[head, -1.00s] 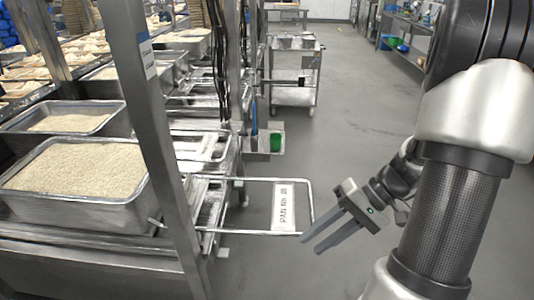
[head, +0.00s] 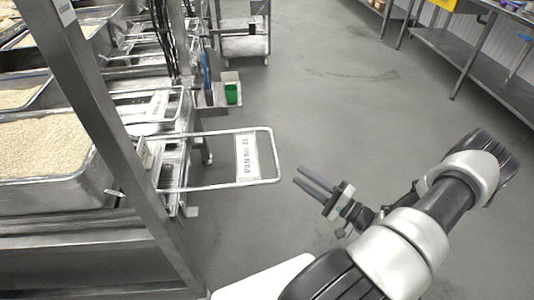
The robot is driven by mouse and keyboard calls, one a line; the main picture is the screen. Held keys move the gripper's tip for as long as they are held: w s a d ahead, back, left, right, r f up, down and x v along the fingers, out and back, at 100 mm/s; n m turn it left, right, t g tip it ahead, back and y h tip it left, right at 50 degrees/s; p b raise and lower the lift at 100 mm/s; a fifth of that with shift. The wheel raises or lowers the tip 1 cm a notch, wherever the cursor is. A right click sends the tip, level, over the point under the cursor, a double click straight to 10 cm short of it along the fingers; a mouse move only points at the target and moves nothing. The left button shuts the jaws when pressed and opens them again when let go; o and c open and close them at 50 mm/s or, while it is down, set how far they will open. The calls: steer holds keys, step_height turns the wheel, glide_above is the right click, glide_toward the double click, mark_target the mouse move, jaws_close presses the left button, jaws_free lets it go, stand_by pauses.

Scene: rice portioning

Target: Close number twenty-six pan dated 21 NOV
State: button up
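A metal wire frame (head: 205,188) sticks out from the rack into the aisle. It carries a white label (head: 247,157) that seems to read "PAN No." with a number I cannot read for sure; no date is legible. A large metal pan of rice (head: 55,195) sits inside the rack beside the frame's inner end. My gripper (head: 305,180) is to the right of the frame's outer bar, apart from it. Its two grey fingers point left toward the frame, with a gap between them and nothing held.
A slanted steel rack post (head: 115,145) stands in front of the pans. More rice pans (head: 20,90) lie behind. A small shelf with a green cup (head: 231,93) and a cart (head: 245,45) stand farther back. A steel table (head: 470,60) is at right. The aisle floor is clear.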

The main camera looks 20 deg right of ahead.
steer(key=x, duration=1.4)
steer(key=shift+w+a+b, duration=0.25)
steer(key=shift+w+b, duration=0.05)
steer(key=shift+b, duration=0.15)
steer(key=shift+r, duration=0.1)
jaws_close()
